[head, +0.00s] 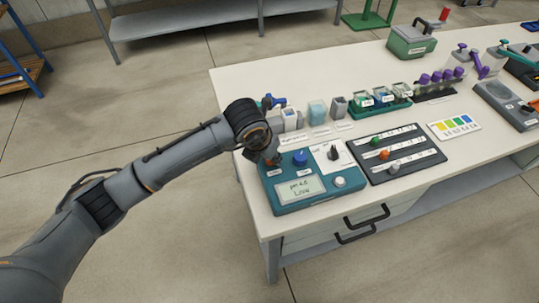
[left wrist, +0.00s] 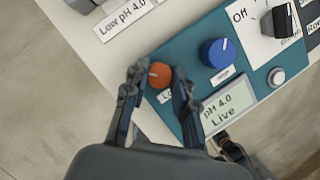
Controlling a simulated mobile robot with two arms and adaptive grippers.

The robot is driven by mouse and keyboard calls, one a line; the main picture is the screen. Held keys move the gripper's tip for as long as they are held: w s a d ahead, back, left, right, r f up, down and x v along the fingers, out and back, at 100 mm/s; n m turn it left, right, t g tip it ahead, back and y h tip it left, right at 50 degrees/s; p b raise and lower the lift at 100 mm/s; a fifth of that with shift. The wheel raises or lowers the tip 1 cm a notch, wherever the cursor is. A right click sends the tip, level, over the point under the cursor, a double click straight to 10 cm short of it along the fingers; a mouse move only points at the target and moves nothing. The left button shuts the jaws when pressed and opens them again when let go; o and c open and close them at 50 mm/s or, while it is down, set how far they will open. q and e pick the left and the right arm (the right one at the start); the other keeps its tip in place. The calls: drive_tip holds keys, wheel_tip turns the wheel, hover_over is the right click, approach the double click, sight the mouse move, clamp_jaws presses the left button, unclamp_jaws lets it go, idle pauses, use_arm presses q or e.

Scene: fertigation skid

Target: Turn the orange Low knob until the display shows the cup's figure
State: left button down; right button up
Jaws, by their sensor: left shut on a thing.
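The orange Low knob (left wrist: 159,74) sits on the teal meter box (head: 308,206). My left gripper (left wrist: 158,84) has one finger on each side of the knob and is shut on it. In the head view my left gripper (head: 270,156) hides the knob at the box's far left corner. The display (left wrist: 229,107) reads "pH 4.0 Live" in the left wrist view. A white card (left wrist: 124,19) beside the box reads "Low pH 4.0". Small cups (head: 290,118) stand behind the box. My right gripper is in neither view.
A blue knob (left wrist: 217,52) stands right beside the orange one. A black selector (left wrist: 276,22) and a grey button (left wrist: 276,76) are on the same box. A dark slider panel (head: 394,152) lies to its right.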

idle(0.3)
use_arm(q)
drive_tip(key=c, duration=1.1)
unclamp_jaws()
drive_tip(key=shift+o, duration=0.2)
drive_tip(key=v, duration=1.2)
